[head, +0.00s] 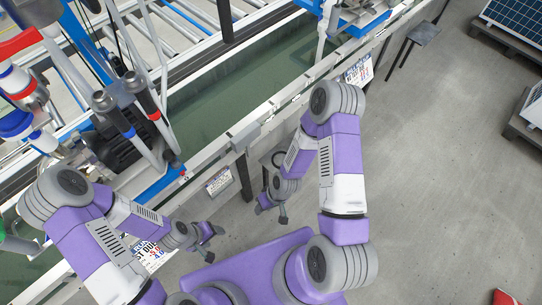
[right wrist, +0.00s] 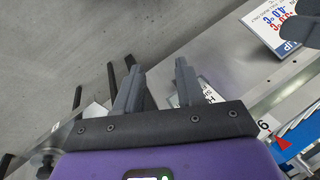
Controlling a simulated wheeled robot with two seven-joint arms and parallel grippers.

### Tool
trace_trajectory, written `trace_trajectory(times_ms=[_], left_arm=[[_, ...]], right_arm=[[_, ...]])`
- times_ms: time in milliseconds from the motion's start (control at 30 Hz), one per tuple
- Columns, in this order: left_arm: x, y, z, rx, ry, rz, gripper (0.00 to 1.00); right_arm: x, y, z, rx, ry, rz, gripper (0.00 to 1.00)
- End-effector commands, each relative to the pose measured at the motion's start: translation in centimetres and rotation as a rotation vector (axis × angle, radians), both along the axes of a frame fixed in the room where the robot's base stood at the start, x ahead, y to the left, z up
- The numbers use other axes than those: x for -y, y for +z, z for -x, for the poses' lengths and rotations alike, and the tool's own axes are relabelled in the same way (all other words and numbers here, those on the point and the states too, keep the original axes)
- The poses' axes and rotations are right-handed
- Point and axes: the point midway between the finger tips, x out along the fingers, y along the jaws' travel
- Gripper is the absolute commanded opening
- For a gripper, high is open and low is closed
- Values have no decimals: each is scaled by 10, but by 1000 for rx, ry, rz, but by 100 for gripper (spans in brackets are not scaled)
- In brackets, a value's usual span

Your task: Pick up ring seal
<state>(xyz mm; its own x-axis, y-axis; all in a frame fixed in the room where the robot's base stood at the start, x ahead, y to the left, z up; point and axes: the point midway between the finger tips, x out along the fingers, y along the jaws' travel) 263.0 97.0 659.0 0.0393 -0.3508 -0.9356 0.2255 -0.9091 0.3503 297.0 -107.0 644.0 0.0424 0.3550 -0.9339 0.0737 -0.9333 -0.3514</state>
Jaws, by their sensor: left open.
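I cannot make out a ring seal for certain. My left gripper (head: 214,241) is open and empty, low in front of the bench near a printed sign. My right gripper (head: 271,211) hangs beside the bench, over the floor. In the right wrist view its two fingers (right wrist: 157,66) stand apart with nothing between them.
A long bench with a green surface (head: 215,95) runs diagonally. A pump with pipes (head: 125,130) stands on it at left. Signs (head: 218,182) hang on its front edge. A small stool (head: 423,33) stands at upper right. The grey floor (head: 440,180) at right is largely clear.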

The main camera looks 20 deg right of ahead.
Motion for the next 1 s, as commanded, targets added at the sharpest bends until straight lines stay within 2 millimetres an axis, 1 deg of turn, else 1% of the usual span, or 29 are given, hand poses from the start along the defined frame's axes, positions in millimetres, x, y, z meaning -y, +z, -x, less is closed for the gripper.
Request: trace_trajectory(times_ms=[33, 67, 100, 167, 200, 267, 300, 367, 400, 500, 600, 700, 833, 1000], left_arm=[[0, -3, 0, -1, 0, 0, 62], [0, -4, 0, -1, 0, 0, 62], [0, -6, 1, -1, 0, 0, 62], [0, -8, 1, -1, 0, 0, 62], [0, -9, 1, -1, 0, 0, 62], [0, -12, 1, -1, 0, 0, 62], [0, -13, 1, -1, 0, 0, 62], [0, -15, 0, -1, 0, 0, 62], [0, -16, 0, -1, 0, 0, 62], [0, -19, 0, -1, 0, 0, 62], [0, -20, 0, -1, 0, 0, 62], [0, -21, 0, -1, 0, 0, 62], [0, -24, 0, 0, 0, 0, 62], [0, -29, 0, 0, 0, 0, 62]], right_arm=[[8, -11, -19, 50, 117, 11, 38], [12, -16, -29, 82, 202, 19, 38], [20, -23, -43, 125, 323, 33, 38], [33, -33, -65, 187, 514, 60, 38], [43, -39, -78, 223, 643, 80, 38], [60, -47, -99, 272, 836, 113, 38], [72, -52, -111, 296, 964, 135, 38], [92, -58, -128, 326, 1148, 171, 38], [105, -61, -139, 338, 1264, 193, 38], [136, -64, -161, 349, 1520, 238, 38], [161, -65, -175, 338, 1711, 265, 38], [178, -65, -184, 325, 1831, 279, 38], [186, -70, -188, 315, 1897, 282, 38], [187, -88, -188, 314, 1903, 281, 38]])
